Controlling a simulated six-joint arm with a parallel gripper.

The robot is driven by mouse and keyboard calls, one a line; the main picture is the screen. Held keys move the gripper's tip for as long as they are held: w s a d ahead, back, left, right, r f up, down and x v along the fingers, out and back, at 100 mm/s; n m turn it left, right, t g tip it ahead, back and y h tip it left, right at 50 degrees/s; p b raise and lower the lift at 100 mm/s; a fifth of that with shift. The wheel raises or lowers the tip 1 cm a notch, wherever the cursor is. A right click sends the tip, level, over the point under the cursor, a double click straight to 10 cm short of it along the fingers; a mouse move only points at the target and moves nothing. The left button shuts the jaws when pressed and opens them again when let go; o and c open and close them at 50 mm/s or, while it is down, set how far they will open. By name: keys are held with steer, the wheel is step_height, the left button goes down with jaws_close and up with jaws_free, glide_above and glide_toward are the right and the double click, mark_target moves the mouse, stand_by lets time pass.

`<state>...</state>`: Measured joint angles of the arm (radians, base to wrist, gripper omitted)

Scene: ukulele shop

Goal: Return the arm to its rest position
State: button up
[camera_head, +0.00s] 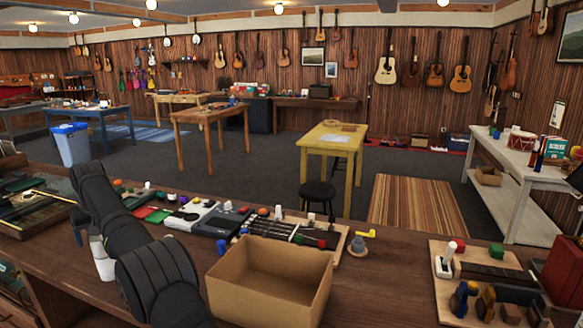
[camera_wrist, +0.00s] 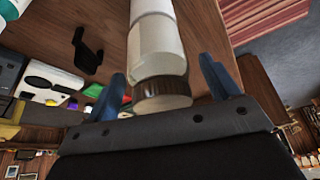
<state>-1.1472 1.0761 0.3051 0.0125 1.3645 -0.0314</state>
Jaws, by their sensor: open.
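My gripper (camera_wrist: 163,72) shows in the wrist view with its two blue fingers apart. A white bottle-like object (camera_wrist: 155,45) with a brown cap (camera_wrist: 161,92) lies across the view between the fingers. Gaps show between the cap and both fingers, and I cannot tell whether anything touches. In the head view my black arm crosses the left part of the counter. A white object (camera_head: 102,262) stands partly behind the arm there, perhaps the same bottle.
An open cardboard box (camera_head: 268,282) stands on the wooden counter (camera_head: 385,290) right of my arm. Tools and small parts lie along its back edge. A wooden board (camera_head: 478,258) with tools is at the right. The counter between box and board is mostly clear.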

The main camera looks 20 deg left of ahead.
steer(key=shift+r, duration=0.55)
steer(key=shift+f, duration=0.1)
steer(key=shift+d+f, duration=0.1)
steer(key=shift+f, duration=0.8)
steer(key=v, duration=1.2)
steer(key=x, duration=1.2)
steer(key=shift+f, duration=0.25)
step_height(320, 180, up, 4)
steer(key=shift+f, duration=0.1)
steer(key=shift+w+d+r, duration=0.15)
steer(key=shift+w+r, duration=0.05)
steer(key=shift+r, duration=0.2)
steer(key=shift+w+d+r, duration=0.2)
steer(key=shift+d, duration=0.1)
